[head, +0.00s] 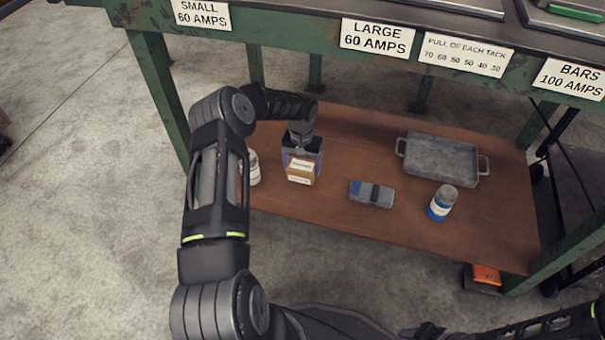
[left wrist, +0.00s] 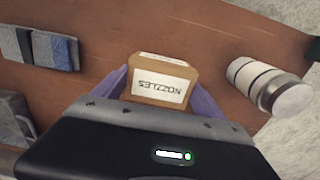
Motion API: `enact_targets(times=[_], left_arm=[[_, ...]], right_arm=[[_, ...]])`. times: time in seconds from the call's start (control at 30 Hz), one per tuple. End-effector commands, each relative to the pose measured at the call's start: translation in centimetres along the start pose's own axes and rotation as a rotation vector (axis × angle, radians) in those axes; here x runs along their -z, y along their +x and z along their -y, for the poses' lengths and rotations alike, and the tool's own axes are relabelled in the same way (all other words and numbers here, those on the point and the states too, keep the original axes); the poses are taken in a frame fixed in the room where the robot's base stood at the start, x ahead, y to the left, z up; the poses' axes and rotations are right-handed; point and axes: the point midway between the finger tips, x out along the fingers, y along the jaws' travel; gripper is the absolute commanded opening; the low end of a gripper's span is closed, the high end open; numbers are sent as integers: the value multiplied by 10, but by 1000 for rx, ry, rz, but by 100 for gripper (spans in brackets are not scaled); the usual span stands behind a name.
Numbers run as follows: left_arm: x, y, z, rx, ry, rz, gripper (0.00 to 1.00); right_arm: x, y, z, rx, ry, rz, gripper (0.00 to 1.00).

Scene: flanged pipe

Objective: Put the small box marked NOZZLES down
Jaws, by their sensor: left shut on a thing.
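The small box marked NOZZLES (left wrist: 161,83) is tan cardboard with a white label, and the label reads upside down in the left wrist view. It also shows in the head view (head: 301,172), over the left part of the brown lower shelf (head: 310,207). My left gripper (head: 302,165) is shut on it, with one purple finger on each side in the left wrist view (left wrist: 160,85). I cannot tell whether the box touches the shelf or is just above it. My right gripper does not show clearly; only part of my right arm is at the lower right.
A white can (head: 254,168) stands left of the box, partly behind my left arm. A grey and blue block (head: 371,194), a blue and white can (head: 442,203) and a grey metal tray (head: 440,160) are to the right. The green bench frame (head: 160,85) and labelled top edge overhang the shelf.

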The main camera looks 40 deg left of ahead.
Motion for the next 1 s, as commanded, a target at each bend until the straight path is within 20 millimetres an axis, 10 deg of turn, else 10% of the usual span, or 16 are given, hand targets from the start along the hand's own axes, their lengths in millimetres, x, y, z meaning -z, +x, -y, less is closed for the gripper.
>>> enact_targets(times=[0.77, 0.8, 1.0], left_arm=[[0, 41, 0, 0, 0, -1, 25], [0, 42, 0, 0, 0, 1, 82], [0, 41, 0, 0, 0, 1, 99]], right_arm=[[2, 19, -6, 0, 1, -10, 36], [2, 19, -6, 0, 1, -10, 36], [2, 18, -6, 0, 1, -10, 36]])
